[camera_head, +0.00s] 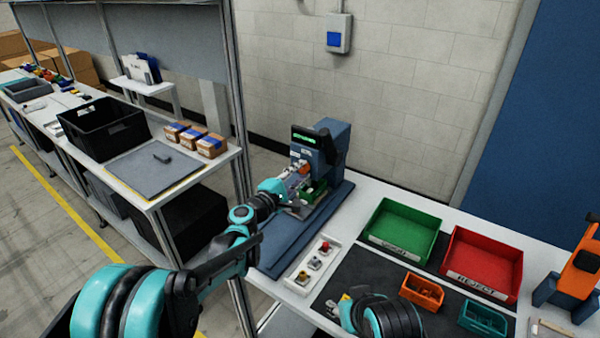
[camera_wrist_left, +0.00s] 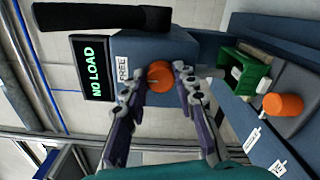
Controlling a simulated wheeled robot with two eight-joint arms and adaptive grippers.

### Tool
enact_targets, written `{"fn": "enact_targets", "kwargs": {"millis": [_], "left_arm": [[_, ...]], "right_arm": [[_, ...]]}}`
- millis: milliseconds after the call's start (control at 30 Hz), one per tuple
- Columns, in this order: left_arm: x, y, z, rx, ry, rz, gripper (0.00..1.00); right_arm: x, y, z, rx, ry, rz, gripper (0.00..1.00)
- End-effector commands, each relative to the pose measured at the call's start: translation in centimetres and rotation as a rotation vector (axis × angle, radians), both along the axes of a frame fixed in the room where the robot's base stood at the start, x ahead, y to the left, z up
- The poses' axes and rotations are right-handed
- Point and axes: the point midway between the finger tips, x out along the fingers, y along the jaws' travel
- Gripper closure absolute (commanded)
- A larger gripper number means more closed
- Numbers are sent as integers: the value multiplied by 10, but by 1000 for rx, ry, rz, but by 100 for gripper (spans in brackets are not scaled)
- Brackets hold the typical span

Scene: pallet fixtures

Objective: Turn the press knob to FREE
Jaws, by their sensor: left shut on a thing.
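The press (camera_head: 325,155) is a dark blue machine on the bench, with a lit green display. The wrist view shows the display (camera_wrist_left: 93,68) reading NO LOAD and a white FREE label (camera_wrist_left: 123,70) beside an orange knob (camera_wrist_left: 160,76). A thin pale mark shows on the knob; I cannot tell exactly where it points. My left gripper (camera_wrist_left: 162,84) is shut on this knob, one finger on either side. In the head view my left gripper (camera_head: 298,182) is at the press front, partly covering it. My right gripper (camera_head: 350,306) is low over the dark mat, its jaws unclear.
A second orange knob (camera_wrist_left: 283,104) and a green fixture (camera_wrist_left: 250,68) lie to the right in the wrist view. A green bin (camera_head: 404,230), a red REJECT bin (camera_head: 482,263) and a white tray of buttons (camera_head: 310,264) stand on the bench. A black handle (camera_wrist_left: 105,18) crosses above the display.

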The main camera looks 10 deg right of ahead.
Motion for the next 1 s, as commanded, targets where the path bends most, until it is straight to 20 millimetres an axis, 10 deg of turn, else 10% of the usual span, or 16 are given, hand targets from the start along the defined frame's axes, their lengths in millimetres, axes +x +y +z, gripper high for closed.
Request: {"fn": "enact_targets", "kwargs": {"millis": [600,633,700,1000], "left_arm": [[0,0,-1,35,-33,0,100],[0,0,-1,35,-33,0,70],[0,0,-1,35,-33,0,51],[-1,0,0,32,-33,0,51]], "right_arm": [[0,0,0,0,0,0,58],[0,0,0,0,0,0,58],[0,0,0,0,0,0,58],[0,0,0,0,0,0,58]]}}
